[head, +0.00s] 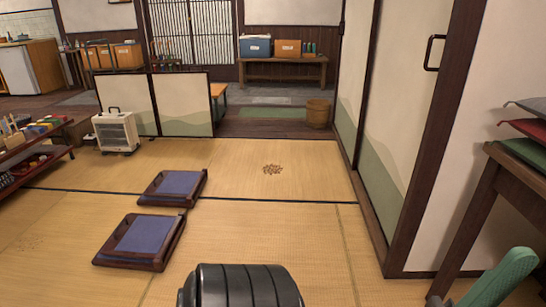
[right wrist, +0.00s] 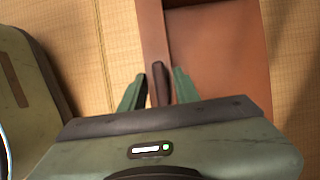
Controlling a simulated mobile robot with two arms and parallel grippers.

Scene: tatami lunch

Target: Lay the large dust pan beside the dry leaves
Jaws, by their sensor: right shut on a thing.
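The dry leaves (head: 272,169) lie in a small brown heap on the tatami, in the middle of the head view. The large dust pan (right wrist: 218,55) is reddish brown and fills the upper middle of the right wrist view. My right gripper (right wrist: 159,80) is shut on its dark handle, with a green finger on each side. Tatami shows around the pan; I cannot tell its height above the floor. My left gripper is in neither view.
Two dark low seats with blue cushions (head: 147,234) (head: 176,184) stand left of the leaves. A sliding panel wall (head: 384,130) runs along the right. A table with cushions (head: 528,152) stands at far right. A heater (head: 116,132) is at left. Tatami around the leaves is clear.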

